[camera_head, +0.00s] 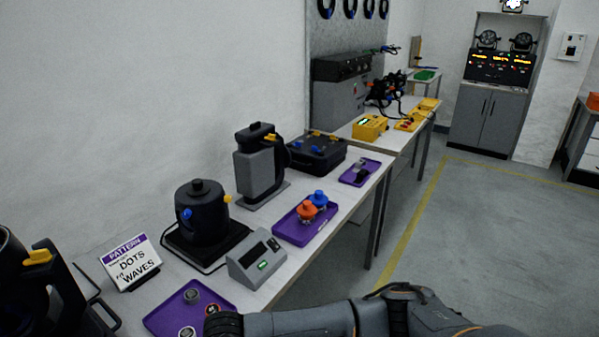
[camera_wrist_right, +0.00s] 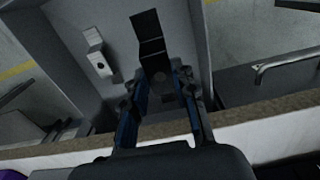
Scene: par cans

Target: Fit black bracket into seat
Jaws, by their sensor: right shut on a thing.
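In the right wrist view, my right gripper (camera_wrist_right: 160,88) is shut on a black bracket (camera_wrist_right: 149,38). The bracket is a bent dark strip that sticks out beyond the fingertips, in front of a grey metal surface (camera_wrist_right: 178,20). A small light-grey bent piece with a hole (camera_wrist_right: 98,56) is on that surface, left of the bracket and apart from it. I cannot tell which part is the seat, or whether the bracket touches the grey surface. In the head view my right arm crosses the bottom edge, and the held bracket does not show. My left gripper is not in view.
The head view shows a white bench (camera_head: 345,198) with a purple tray of round parts (camera_head: 165,318), a grey box with a display (camera_head: 257,258), a black pot (camera_head: 202,208) and a tray with orange and blue knobs (camera_head: 290,236). The floor at right is clear.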

